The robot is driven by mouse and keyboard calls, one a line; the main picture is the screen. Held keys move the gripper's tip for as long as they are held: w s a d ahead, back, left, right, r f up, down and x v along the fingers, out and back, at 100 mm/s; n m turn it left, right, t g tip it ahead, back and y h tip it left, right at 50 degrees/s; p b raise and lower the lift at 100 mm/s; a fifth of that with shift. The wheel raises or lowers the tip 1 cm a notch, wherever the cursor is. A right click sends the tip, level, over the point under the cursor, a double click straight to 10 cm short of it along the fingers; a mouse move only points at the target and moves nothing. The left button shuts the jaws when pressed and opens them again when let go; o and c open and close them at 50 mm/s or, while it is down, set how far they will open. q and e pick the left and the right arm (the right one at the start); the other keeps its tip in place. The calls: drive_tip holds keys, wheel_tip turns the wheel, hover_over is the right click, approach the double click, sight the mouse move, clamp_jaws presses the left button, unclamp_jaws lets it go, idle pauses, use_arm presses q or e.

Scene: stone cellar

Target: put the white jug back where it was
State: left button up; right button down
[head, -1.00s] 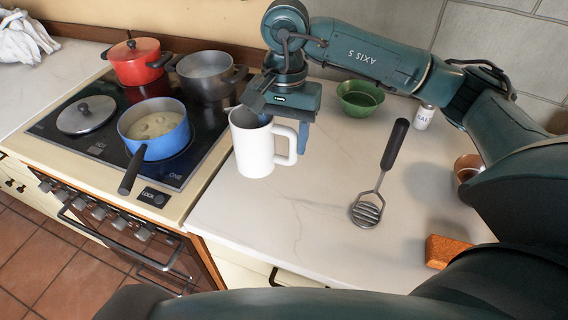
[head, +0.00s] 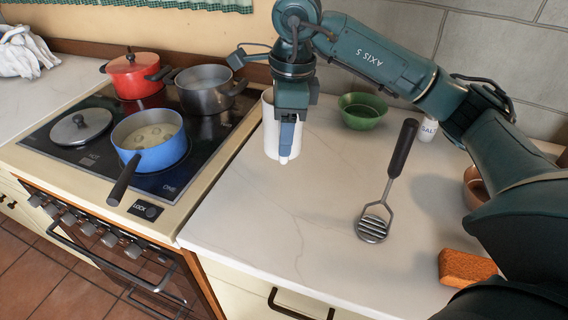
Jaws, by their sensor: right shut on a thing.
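The white jug (head: 269,128) is at the back left of the pale counter, close to the stove's right edge. My right gripper (head: 288,140) is shut on the jug on its near side and covers most of the handle. The jug looks upright. I cannot tell whether its base touches the counter. My left gripper is not in view.
A green bowl (head: 362,111), a salt shaker (head: 428,129), a potato masher (head: 388,185) and an orange-brown block (head: 465,267) are on the counter. The stove at left holds a red pot (head: 136,77), a grey pot (head: 203,92) and a blue saucepan (head: 150,141).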

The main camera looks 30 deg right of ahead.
sight(285, 159)
wheel_tip(285, 159, down, 2)
drive_tip(key=shift+f, duration=0.8)
wheel_tip(285, 159, down, 3)
drive_tip(key=shift+p, duration=0.3)
drive_tip(key=shift+f, duration=0.15)
drive_tip(key=shift+f, duration=0.1)
drive_tip(key=c, duration=0.6)
unclamp_jaws()
